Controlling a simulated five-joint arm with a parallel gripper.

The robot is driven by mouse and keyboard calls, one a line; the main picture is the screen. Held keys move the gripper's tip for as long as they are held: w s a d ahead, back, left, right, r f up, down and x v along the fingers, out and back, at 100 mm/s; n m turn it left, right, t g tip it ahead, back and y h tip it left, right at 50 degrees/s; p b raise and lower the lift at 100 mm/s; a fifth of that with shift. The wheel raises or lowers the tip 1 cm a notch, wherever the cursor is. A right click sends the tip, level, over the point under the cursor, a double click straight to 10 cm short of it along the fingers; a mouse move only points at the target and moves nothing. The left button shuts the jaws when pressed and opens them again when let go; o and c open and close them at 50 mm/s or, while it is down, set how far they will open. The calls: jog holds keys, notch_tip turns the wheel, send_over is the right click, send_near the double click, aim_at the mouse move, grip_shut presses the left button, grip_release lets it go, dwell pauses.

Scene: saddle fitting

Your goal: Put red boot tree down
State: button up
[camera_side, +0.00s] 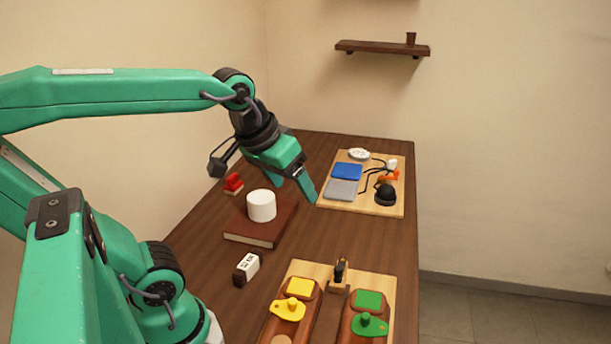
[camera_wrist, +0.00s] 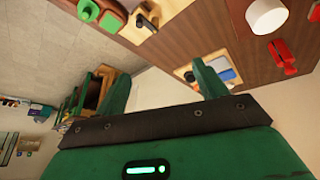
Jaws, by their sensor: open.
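In the wrist view a red shape (camera_wrist: 283,57) lies near the right edge, just below the white cylinder. My gripper (camera_side: 296,191) is above the table, right of the red boot tree and well apart from it. Its two fingers are spread with nothing between them, and they also show in the wrist view (camera_wrist: 163,82).
The white cylinder (camera_side: 262,206) stands on a brown book (camera_side: 257,236). A labelled white block (camera_side: 249,265) lies nearer. A front board (camera_side: 383,269) holds yellow (camera_side: 288,308) and green (camera_side: 369,325) pieces. A rear board (camera_side: 335,204) carries a blue pad, grey pad and black dome.

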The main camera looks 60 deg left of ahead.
jog(key=s+f+m, duration=0.1)
jog(key=s+d+f+m, duration=0.1)
jog(key=s+f+m, duration=0.1)
jog(key=shift+s+d, duration=0.15)
jog(key=shift+d, duration=0.15)
